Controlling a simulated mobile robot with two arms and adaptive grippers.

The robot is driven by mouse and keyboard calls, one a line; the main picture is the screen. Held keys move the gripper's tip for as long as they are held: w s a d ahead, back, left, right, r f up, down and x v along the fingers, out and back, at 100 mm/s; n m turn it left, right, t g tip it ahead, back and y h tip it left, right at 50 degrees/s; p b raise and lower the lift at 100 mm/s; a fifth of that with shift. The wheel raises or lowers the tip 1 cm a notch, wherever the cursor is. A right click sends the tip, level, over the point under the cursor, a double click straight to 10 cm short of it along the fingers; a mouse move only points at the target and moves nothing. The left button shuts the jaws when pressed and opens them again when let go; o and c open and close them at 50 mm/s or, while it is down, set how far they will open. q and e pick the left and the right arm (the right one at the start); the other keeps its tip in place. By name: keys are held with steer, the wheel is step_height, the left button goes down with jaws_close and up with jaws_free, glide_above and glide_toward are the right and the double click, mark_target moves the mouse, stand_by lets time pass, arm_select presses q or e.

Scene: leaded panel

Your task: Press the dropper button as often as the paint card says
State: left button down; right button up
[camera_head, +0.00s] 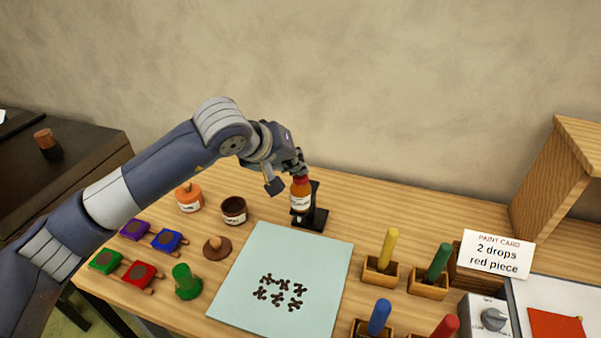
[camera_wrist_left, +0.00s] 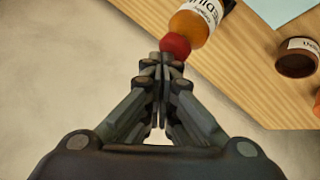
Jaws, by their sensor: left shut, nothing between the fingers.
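The paint card (camera_head: 496,255) stands at the right and reads "2 drops red piece". The dropper bottle (camera_head: 300,202) is amber with a white label and sits in a black stand (camera_head: 318,216) at the back of the table. Its red button (camera_head: 301,181) is on top; it also shows in the left wrist view (camera_wrist_left: 176,45). My left gripper (camera_head: 301,168) is shut and empty, its fingertips (camera_wrist_left: 163,60) right at the red button. I cannot tell whether they touch or press it. My right gripper is not in view.
A pale blue mat (camera_head: 285,250) with dark cross-shaped marks lies in front of the dropper. An orange jar (camera_head: 189,198) and a dark brown jar (camera_head: 233,211) stand left of it. Coloured blocks lie at left; coloured pegs in wooden holders and a dial box (camera_head: 487,318) stand at right.

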arm_select(q)
steer(key=shift+f, duration=0.35)
steer(key=shift+r, duration=0.1)
stand_by(0.3)
steer(key=shift+r+p, duration=0.3)
steer(key=shift+r, duration=1.05)
steer(key=shift+r, duration=0.15)
step_height(320, 180, up, 5)
steer(key=shift+f+p, duration=0.1)
steer(key=shift+p, duration=0.75)
stand_by(0.8)
